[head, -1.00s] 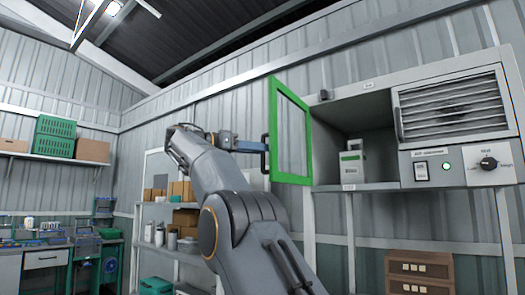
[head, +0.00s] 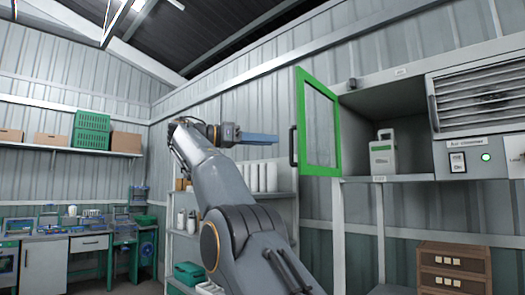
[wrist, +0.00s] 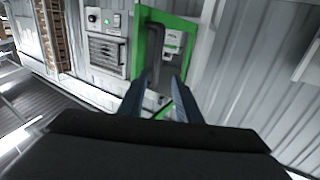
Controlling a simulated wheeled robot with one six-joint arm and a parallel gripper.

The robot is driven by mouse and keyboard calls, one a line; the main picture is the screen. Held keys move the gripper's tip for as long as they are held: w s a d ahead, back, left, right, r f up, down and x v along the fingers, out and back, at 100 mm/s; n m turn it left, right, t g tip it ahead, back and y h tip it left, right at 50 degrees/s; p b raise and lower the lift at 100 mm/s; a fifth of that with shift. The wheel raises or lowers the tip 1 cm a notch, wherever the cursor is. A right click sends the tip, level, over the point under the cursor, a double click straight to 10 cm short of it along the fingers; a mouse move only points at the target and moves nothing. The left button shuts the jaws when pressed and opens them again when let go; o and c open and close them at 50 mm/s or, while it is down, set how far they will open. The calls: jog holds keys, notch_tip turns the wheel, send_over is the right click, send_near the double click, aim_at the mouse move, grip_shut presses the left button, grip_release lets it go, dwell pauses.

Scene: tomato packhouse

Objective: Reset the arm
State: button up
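My gripper (head: 274,139) is raised in the middle of the head view, pointing right, just left of the dark handle (head: 292,146) of the open green-framed cabinet door (head: 336,130). A small gap shows between the fingertips and the handle. In the wrist view, my gripper's two blue fingers (wrist: 160,76) are apart with nothing held between them. The green door (wrist: 183,20) and its dark handle (wrist: 155,42) lie beyond the fingertips.
The open cabinet (head: 410,105) holds a pale green-and-white container (head: 383,157). A lit switch panel and louvred vent (head: 485,100) are at right. A wooden drawer unit (head: 454,268) stands below. Shelves with bottles (head: 262,177) and a workbench (head: 40,250) are behind and left.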

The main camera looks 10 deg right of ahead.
jog(key=w+d+f+n+t+y+b, duration=0.1)
jog(key=w+d+f+n+t+y, duration=0.1)
jog(key=w+f+n, duration=0.4)
jog(key=w+d+f+n+t+y, duration=0.1)
jog(key=w+f+n+t+y, duration=0.2)
jog(key=f, duration=0.6)
jog(key=s+d+f+n+g+y, duration=0.1)
jog(key=s+f+n+y, duration=0.15)
jog(key=f, duration=0.75)
jog(key=s+d+f+n+g+y, duration=0.15)
jog(key=f+n, duration=0.25)
jog(key=f, duration=0.6)
jog(key=s+a+f+n+g+y+b, duration=0.2)
jog(key=s+f+y, duration=0.3)
jog(key=s+f, duration=1.1)
jog(key=s+a+f+y, duration=0.1)
jog(key=s+f+y, duration=0.1)
jog(key=s+f, duration=0.5)
jog(key=s+a+f+g+y, duration=0.1)
jog(key=s+f, duration=0.7)
jog(key=s, duration=0.8)
jog(key=shift+a+m+y+b, duration=0.35)
jog(key=shift+m+y+b, duration=0.05)
jog(key=shift+m, duration=0.05)
jog(key=shift+f, duration=0.1)
